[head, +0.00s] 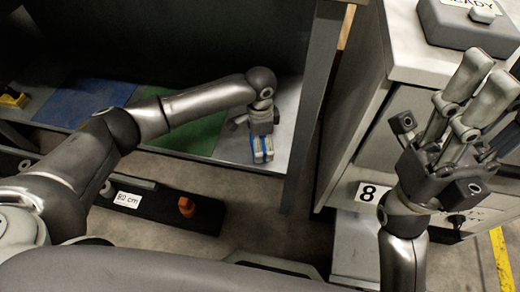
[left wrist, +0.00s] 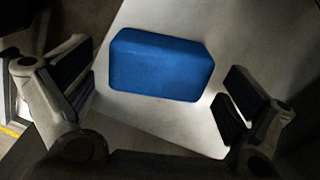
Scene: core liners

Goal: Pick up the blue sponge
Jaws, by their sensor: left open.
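The blue sponge (left wrist: 160,64) is a rounded block lying on a pale grey surface in the left wrist view. It sits ahead of my open left gripper (left wrist: 165,98), between the lines of its two fingers, with gaps showing on both sides. In the head view my left gripper (head: 262,140) points down over the pale panel at the right end of the shelf. Blue of the sponge (head: 258,155) shows there, partly covered by the fingers. My right gripper (head: 485,78) is raised at the right with its fingers pointing up; nothing shows in it.
A grey upright post (head: 312,110) stands close right of my left gripper. Green (head: 195,135) and blue (head: 85,103) panels lie left on the shelf. A cabinet with an "8" label (head: 367,192) stands at right. A dark bar with an orange block (head: 187,207) lies in front.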

